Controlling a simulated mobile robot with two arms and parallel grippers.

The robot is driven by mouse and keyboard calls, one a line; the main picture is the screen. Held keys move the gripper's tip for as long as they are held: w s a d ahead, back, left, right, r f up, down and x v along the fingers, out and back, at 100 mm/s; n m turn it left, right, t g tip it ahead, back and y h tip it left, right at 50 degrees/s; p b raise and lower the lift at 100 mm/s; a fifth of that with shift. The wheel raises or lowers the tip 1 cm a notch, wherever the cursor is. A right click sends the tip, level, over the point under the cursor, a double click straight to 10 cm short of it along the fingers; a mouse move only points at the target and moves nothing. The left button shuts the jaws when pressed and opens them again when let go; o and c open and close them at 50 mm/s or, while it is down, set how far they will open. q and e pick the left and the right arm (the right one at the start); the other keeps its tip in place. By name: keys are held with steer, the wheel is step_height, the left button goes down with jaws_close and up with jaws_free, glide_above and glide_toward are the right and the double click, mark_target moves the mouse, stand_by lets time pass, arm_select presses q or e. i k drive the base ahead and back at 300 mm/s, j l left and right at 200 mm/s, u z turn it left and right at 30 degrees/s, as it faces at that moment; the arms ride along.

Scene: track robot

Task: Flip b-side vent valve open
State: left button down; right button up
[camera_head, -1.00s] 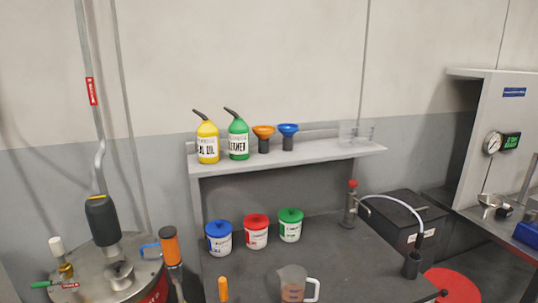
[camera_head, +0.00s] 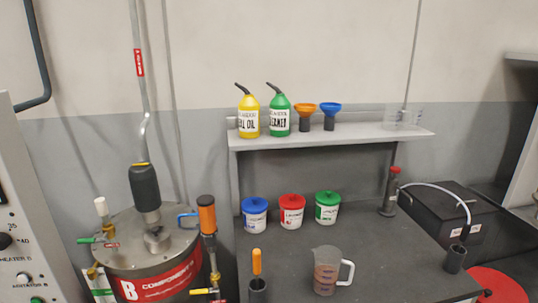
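The B-side tank (camera_head: 160,281) stands at the lower left, a grey metal drum with a red band marked "B COMPONENTS". On its lid (camera_head: 117,224) is a valve with a green handle (camera_head: 86,240), with a small red tag (camera_head: 111,245) beside it. A blue handle (camera_head: 187,217) shows at the lid's right side. A yellow handle (camera_head: 201,291) sits low at the tank's right. I cannot read which one is the vent valve. Neither of my grippers is in view.
A dark motor-like cylinder (camera_head: 145,188) rises from the lid. A workbench (camera_head: 395,262) holds three lidded pots and a measuring jug (camera_head: 326,271). A control panel (camera_head: 22,230) stands at the left edge.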

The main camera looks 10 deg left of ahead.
mark_target(86, 240)
steer(key=i+l+u, duration=0.1)
steer(key=u, duration=0.9)
